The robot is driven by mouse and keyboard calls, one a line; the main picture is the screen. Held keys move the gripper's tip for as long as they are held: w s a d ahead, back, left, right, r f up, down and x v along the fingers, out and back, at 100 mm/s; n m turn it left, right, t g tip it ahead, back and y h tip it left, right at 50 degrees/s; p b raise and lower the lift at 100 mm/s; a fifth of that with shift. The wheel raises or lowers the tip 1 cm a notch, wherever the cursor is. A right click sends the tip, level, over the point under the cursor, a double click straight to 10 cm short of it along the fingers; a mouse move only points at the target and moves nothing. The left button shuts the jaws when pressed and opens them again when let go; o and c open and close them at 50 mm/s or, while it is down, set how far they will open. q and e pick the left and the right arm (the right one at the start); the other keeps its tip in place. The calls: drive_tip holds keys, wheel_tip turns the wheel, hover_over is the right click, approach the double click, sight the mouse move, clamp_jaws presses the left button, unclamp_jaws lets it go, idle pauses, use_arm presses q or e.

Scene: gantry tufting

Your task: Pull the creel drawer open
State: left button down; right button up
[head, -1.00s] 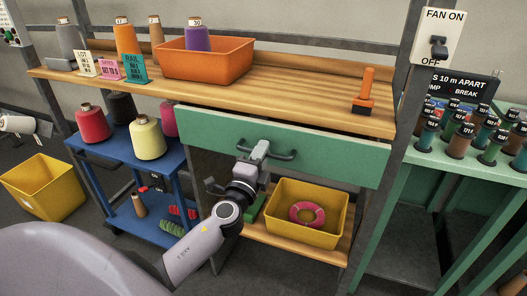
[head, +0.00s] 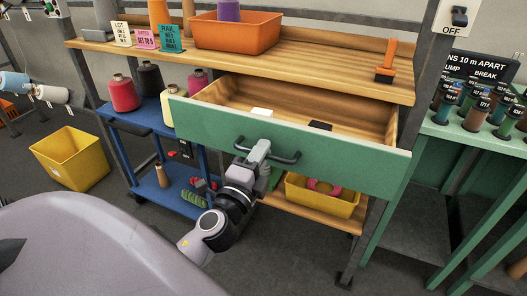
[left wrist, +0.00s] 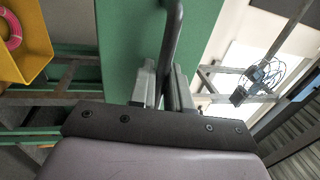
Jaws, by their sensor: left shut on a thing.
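The creel drawer (head: 340,158) has a green front and a wooden inside, and it stands well out from under the bench top. Its dark bar handle (head: 285,158) is on the middle of the front. My left gripper (head: 262,150) is shut on the handle's left part. In the left wrist view the handle (left wrist: 174,40) runs between the two fingers (left wrist: 165,92), in front of the green drawer front (left wrist: 118,50). A white item (head: 262,112) and a black item (head: 320,126) lie inside the drawer. My right gripper is not in view.
The wooden bench top (head: 330,75) above carries an orange bin (head: 237,36) and an orange-handled tool (head: 387,62). A yellow bin (head: 322,198) with a pink ring stands below the drawer. A blue cart (head: 140,112) with yarn cones is at left, a green rack (head: 470,134) at right.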

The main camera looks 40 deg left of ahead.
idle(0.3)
use_arm(q)
drive_tip(key=c, duration=1.3)
unclamp_jaws()
drive_tip(key=shift+s, duration=0.15)
drive_tip(key=b+v, duration=0.2)
drive_tip(key=v, duration=0.5)
drive_tip(key=shift+b, duration=0.4)
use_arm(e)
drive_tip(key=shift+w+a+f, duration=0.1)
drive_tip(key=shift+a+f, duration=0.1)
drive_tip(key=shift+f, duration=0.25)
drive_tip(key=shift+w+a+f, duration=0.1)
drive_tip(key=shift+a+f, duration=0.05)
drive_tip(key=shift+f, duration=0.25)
use_arm(q)
drive_tip(key=shift+f, duration=0.1)
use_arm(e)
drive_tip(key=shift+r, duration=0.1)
